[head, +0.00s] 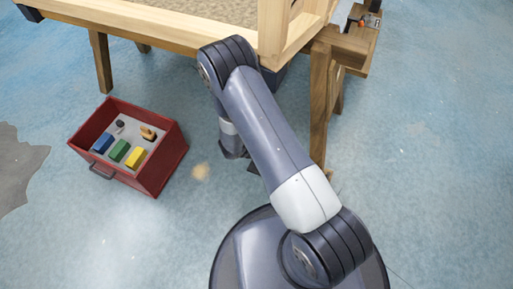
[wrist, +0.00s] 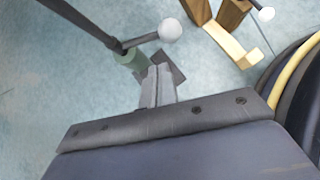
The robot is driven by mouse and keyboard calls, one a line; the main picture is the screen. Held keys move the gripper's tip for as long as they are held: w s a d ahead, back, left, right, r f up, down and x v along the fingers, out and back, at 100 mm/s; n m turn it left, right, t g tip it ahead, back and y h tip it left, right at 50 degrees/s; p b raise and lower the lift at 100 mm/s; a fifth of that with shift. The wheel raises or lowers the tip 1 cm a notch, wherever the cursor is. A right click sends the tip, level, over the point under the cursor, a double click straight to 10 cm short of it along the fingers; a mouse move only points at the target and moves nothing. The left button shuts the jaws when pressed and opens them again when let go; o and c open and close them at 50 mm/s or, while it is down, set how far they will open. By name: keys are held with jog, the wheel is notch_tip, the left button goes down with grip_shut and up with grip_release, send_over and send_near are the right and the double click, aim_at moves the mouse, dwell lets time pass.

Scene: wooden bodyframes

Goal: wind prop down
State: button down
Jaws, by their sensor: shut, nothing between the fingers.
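In the wrist view, a dark rod (wrist: 80,20) runs in from the upper left to a green collar (wrist: 130,62). A crank arm with a pale ball knob (wrist: 170,30) sticks out to the right at that end. This looks like the prop; in the head view I cannot make it out behind my arm. My gripper (wrist: 160,85) is shut and empty, with its fingers close to the collar and below the knob in the picture. I cannot tell whether they touch. In the head view my gripper (head: 254,167) hangs low beside the wooden frame, partly hidden by my arm.
The wooden frame (head: 160,30) stands on legs at the top. A red crate (head: 165,168) with coloured blocks sits on the floor at left. Wooden pieces (wrist: 230,15) and another pale knob (wrist: 266,14) show at upper right.

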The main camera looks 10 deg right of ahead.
jog(key=shift+w+d+f+b, duration=0.2)
jog(key=shift+w+d, duration=0.3)
jog(key=shift+d, duration=0.3)
jog(key=shift+w+d+f+b, duration=0.15)
jog(key=shift+w+d, duration=0.3)
jog(key=shift+d, duration=0.3)
